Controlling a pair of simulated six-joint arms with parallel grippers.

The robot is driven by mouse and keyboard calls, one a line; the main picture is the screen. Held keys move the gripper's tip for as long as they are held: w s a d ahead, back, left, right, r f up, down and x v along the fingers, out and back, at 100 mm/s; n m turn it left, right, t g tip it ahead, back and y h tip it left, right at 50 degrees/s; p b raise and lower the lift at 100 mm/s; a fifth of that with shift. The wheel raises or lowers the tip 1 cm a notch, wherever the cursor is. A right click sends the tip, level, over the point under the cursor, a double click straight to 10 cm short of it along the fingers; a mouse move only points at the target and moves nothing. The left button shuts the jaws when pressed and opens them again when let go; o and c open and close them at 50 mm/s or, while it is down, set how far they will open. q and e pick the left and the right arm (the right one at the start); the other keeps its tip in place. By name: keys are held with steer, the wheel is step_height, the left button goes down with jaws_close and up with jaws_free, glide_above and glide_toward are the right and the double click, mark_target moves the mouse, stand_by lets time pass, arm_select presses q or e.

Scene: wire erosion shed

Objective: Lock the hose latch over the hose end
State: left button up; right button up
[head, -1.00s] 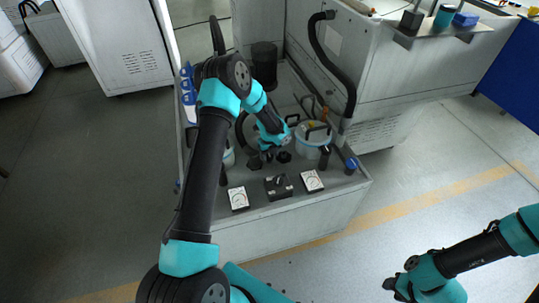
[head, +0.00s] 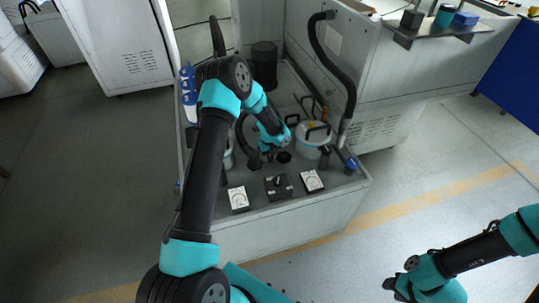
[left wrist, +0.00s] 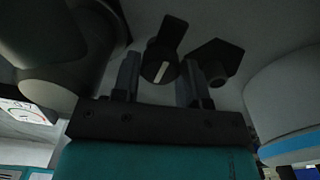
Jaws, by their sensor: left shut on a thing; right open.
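My left gripper (head: 268,155) reaches down to the top of the grey machine base, its fingertips hard to make out in the head view. In the left wrist view my left gripper (left wrist: 160,82) is shut on a black lever (left wrist: 165,48) with a white stripe, which seems to be the hose latch. A dark angular block (left wrist: 217,60) is beside the right finger. I cannot tell the hose end apart or how the latch sits over it. My right gripper (head: 396,285) is open and empty, low over the floor at the lower right.
A thick black hose (head: 333,62) runs down the machine's side. Two dials (head: 238,199) and a black switch box (head: 278,187) line the front. A black cylinder (head: 264,62) stands behind. Floor around my right arm is clear.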

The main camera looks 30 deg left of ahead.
arm_select(q)
steer(key=shift+n, duration=0.3)
steer(key=n, duration=0.8)
steer(key=shift+n, duration=0.4)
steer(key=n, duration=0.4)
steer(key=shift+n, duration=2.2)
steer(key=o, duration=0.7)
steer(key=shift+c, duration=0.2)
